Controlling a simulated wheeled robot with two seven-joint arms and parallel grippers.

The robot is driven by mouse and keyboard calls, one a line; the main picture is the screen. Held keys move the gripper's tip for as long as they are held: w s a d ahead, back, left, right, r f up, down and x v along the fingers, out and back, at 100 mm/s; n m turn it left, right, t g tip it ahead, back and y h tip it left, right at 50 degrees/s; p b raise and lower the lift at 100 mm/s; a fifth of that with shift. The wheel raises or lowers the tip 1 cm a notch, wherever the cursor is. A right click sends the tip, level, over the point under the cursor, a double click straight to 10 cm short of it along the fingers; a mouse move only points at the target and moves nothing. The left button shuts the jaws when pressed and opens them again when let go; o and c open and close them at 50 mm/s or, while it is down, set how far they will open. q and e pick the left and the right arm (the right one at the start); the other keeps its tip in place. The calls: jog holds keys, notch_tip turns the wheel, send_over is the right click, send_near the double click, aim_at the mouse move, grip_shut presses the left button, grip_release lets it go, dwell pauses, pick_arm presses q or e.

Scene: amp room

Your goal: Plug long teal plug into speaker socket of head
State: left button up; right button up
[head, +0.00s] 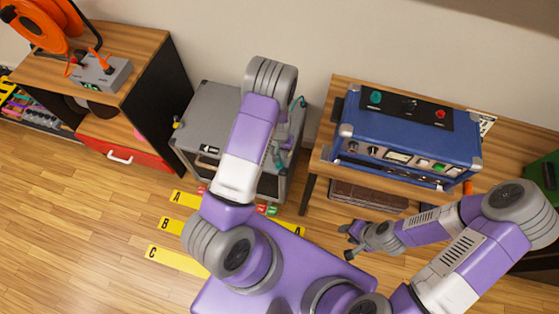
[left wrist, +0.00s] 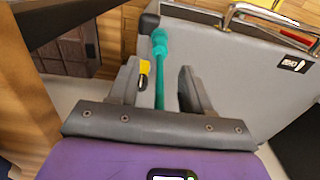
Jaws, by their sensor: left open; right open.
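In the left wrist view, a long teal plug (left wrist: 159,65) lies between the fingers of my left gripper (left wrist: 160,88). The fingers are open, with a gap on the plug's right. A yellow-and-black piece (left wrist: 143,74) shows by the left finger. In the head view my left arm reaches over the grey cabinet (head: 215,105) and mostly hides its gripper. The blue amp head (head: 410,140) stands on a wooden table; its top panel has a teal socket (head: 376,97), a dark one and a red one. My right gripper (head: 355,240) is open and empty in front of the table.
The wooden table (head: 325,168) stands right of the grey cabinet, with a narrow gap between. A wooden shelf unit (head: 140,48) at left carries an orange cable reel (head: 38,25) and a grey box (head: 102,73). Yellow lettered strips mark the floor. Open floor lies at front left.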

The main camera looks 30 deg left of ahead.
pick_arm(q)
jog(key=shift+f, duration=0.1)
notch_tip(320, 180, down, 9)
jog(key=b, duration=0.7)
dwell(1.1)
grip_shut()
jog(key=shift+r, duration=0.25)
jog(key=shift+r+p, duration=2.1)
jog(key=shift+r, duration=0.75)
